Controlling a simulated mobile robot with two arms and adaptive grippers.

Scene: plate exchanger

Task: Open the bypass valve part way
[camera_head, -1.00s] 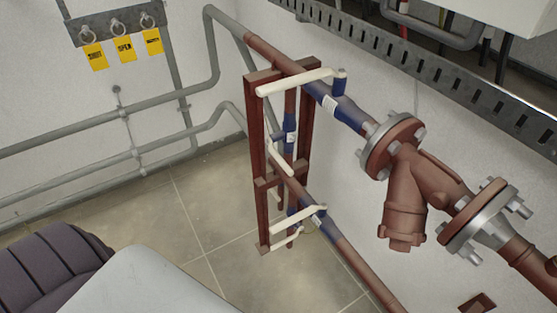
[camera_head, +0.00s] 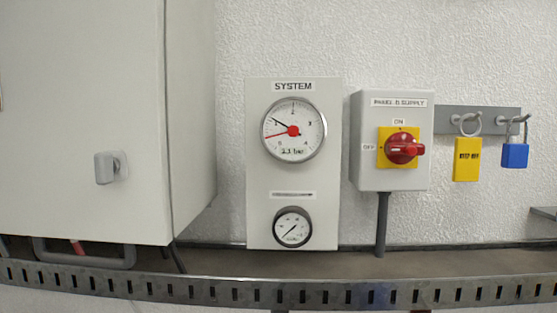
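The bypass valve is not in view now. No pipe valve or lever handle shows in this view. A white panel marked SYSTEM (camera_head: 293,180) hangs on the wall. It carries a large round pressure gauge (camera_head: 294,118) with a black needle near 1 and a red pointer. A smaller round gauge (camera_head: 292,228) sits below it. Neither of my grippers is in view.
A grey switch box (camera_head: 367,140) has a red rotary switch (camera_head: 402,148) on a yellow plate. Right of it, a hook rail (camera_head: 480,120) holds a yellow tag (camera_head: 467,160) and a blue padlock (camera_head: 514,155). A large cabinet (camera_head: 85,120) stands left. A perforated cable tray (camera_head: 240,290) runs below.

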